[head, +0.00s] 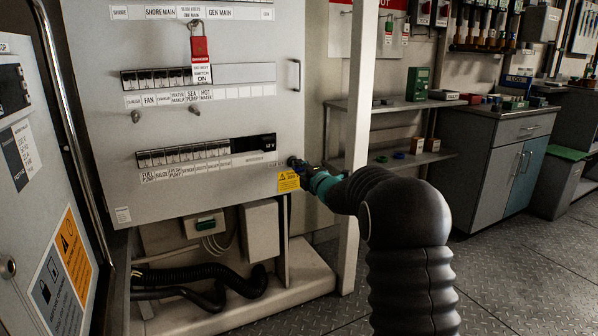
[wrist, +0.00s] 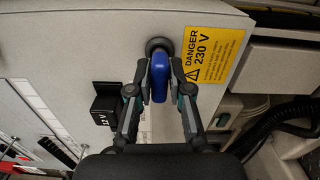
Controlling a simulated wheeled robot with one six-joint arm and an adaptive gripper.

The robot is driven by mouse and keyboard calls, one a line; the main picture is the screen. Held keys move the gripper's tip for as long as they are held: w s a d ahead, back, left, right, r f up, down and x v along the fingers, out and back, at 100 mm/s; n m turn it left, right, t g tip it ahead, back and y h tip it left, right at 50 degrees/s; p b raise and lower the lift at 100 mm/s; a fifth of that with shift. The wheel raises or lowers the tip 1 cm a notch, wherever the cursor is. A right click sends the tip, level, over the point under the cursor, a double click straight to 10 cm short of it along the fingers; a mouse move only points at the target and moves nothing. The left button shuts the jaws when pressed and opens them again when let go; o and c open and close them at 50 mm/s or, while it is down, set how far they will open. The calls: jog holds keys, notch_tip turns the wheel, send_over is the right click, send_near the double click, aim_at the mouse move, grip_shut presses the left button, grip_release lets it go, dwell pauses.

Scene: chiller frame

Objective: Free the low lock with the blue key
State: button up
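The blue key (wrist: 160,78) stands upright in the wrist view, at the round dark low lock (wrist: 158,46) on the grey panel door. My gripper (wrist: 160,72) has one finger on each side of the key and looks shut on it. The key's tip is hidden, and I cannot tell how deep it sits in the lock. In the head view my gripper (head: 302,168) reaches the door's lower right edge, beside the yellow danger label (head: 288,181). The lock and key are mostly hidden there.
The panel door (head: 235,115) carries switch rows, a red padlock (head: 200,47) with a tag, and a handle (head: 295,75). A white post (head: 356,120) stands just right of my gripper. Black hoses (head: 205,285) lie below the door. Floor (head: 500,265) at the right is clear.

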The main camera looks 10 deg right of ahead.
jog(key=shift+n+b, duration=1)
jog(key=shift+b, duration=0.6)
jog(key=shift+f+b, duration=0.15)
jog(key=shift+b, duration=0.3)
jog(key=shift+n+b, duration=1.4)
jog(key=shift+b, duration=0.3)
jog(key=shift+n+b, duration=0.5)
jog(key=shift+b, duration=0.25)
jog(key=shift+n, duration=2.3)
